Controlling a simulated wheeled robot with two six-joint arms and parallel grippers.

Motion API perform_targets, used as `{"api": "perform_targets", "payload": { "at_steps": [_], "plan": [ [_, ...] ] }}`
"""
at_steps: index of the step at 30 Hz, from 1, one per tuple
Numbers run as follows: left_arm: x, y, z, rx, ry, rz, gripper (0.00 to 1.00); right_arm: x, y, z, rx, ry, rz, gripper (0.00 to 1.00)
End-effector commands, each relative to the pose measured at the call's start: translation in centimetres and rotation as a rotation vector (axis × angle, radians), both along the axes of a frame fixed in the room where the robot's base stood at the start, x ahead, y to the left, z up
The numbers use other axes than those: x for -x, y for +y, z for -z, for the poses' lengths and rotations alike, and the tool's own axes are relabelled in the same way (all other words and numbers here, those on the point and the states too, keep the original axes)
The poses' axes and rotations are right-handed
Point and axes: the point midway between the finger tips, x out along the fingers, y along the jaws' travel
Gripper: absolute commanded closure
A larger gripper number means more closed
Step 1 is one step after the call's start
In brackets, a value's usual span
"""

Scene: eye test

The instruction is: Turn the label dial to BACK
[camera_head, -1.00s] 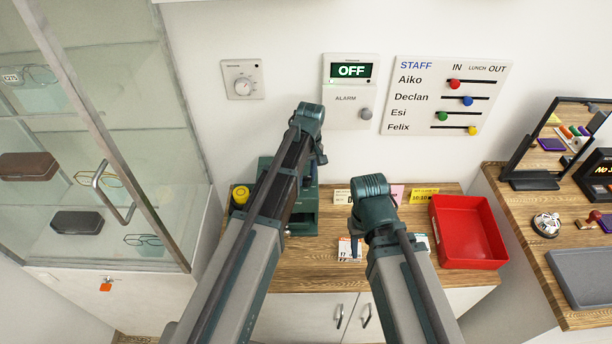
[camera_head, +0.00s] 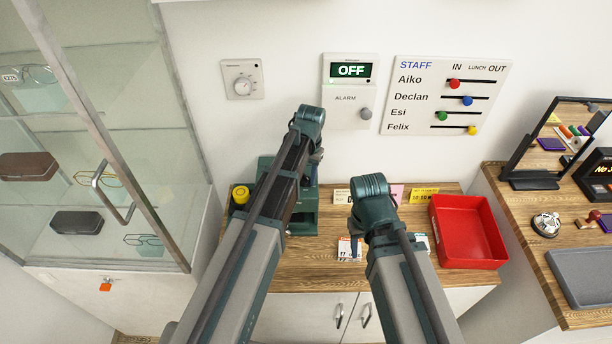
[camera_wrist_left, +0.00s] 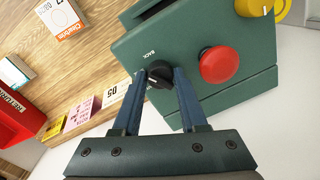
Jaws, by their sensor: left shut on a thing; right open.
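The green label machine (camera_head: 304,212) stands on the wooden counter, partly behind my left arm. In the left wrist view its green housing (camera_wrist_left: 125,50) carries a black dial (camera_wrist_left: 158,72) with a short white mark. The word BACK is printed beside the dial; any other dial labels are hidden. My left gripper (camera_wrist_left: 163,80) is shut on the dial, one finger on each side. A red mushroom button (camera_wrist_left: 219,64) and a yellow knob (camera_wrist_left: 262,8) sit on the same machine. My right gripper (camera_head: 352,222) is open over the counter, its fingers barely visible.
A red tray (camera_head: 468,232) and small cards (camera_head: 425,194) lie on the counter (camera_head: 300,268). The wall holds a thermostat (camera_head: 242,79), an alarm panel reading OFF (camera_head: 350,95) and a staff board (camera_head: 445,95). A glass cabinet (camera_head: 100,140) stands left, a mirror (camera_head: 560,140) right.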

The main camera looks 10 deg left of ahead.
Motion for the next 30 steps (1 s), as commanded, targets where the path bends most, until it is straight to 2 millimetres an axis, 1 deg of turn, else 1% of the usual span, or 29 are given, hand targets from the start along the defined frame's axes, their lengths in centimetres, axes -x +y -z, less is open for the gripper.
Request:
{"api": "perform_targets", "payload": {
  "at_steps": [6, 15, 23, 30],
  "plan": [
    [0.07, -0.03, 0.01, 0.0, -0.001, 0.193, 1.0, 0.0, 0.0, 0.02, 0.0, 0.0, 0.0, 0.5],
    [0.13, -0.03, 0.02, 0.001, 0.0, 0.4, 1.0, 0.0, 0.0, 0.02, 0.0, 0.0, 0.0, 0.5],
    [0.15, -0.03, 0.02, 0.002, 0.001, 0.501, 1.0, 0.0, 0.0, 0.03, 0.0, 0.0, 0.0, 0.5],
    [0.16, -0.03, 0.03, 0.002, 0.001, 0.534, 1.0, 0.0, 0.0, 0.03, 0.0, 0.0, 0.0, 0.5]
  ]
}}
